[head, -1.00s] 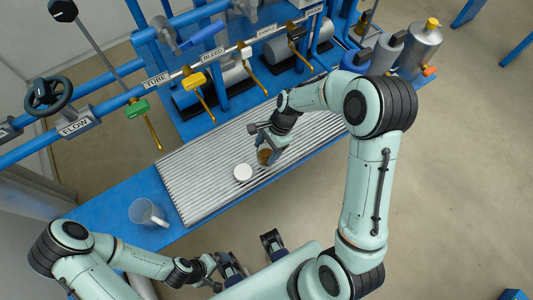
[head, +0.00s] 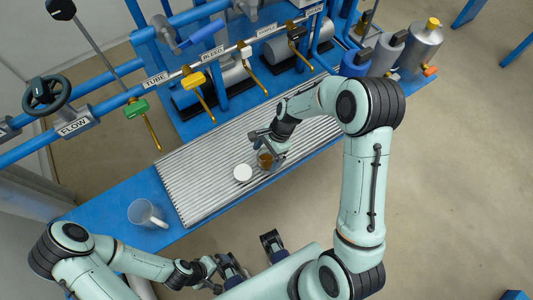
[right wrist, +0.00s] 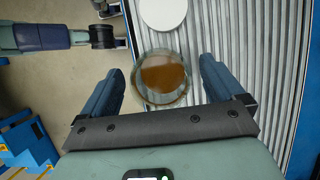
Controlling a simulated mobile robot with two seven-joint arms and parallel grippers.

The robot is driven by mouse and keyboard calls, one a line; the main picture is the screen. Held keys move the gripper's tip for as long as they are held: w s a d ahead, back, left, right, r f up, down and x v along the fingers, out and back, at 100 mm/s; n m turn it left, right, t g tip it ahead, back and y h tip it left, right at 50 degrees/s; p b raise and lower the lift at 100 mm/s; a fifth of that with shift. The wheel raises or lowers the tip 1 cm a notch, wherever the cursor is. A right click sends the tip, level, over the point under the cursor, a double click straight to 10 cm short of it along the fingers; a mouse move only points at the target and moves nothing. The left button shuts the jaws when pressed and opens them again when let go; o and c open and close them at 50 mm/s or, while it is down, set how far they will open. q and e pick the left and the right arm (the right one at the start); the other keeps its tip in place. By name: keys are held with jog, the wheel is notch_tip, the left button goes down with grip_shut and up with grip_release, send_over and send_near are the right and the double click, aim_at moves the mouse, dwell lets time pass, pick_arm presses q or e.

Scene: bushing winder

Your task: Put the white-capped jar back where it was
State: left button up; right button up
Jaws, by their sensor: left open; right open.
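A round white cap (head: 243,173) shows on the ribbed grey tray in the head view. It also shows at the top edge of the right wrist view (right wrist: 163,12); a jar body beneath it cannot be made out. Just right of it stands a clear round jar with amber-brown contents (head: 265,160), seen from above in the right wrist view (right wrist: 163,78). My right gripper (head: 270,146) is open, with its fingers (right wrist: 162,88) on either side of the amber jar and gaps showing. My left gripper (head: 215,271) is open and empty in front of the bench.
The ribbed tray (head: 205,180) is mostly bare, on a blue bench (head: 100,213). A clear beaker (head: 143,213) stands left of the tray. Pipes with labelled valves, including a green handle (head: 137,108) and a yellow handle (head: 194,81), run behind. Metal canisters (head: 418,46) stand at the far right.

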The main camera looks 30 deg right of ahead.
jog(key=shift+r, duration=0.3)
jog(key=p+v, duration=0.1)
jog(key=v, duration=1)
jog(key=shift+d+r+p, duration=0.15)
jog(key=shift+r+p, duration=0.15)
jog(key=shift+r, duration=0.05)
jog(key=shift+s, duration=0.1)
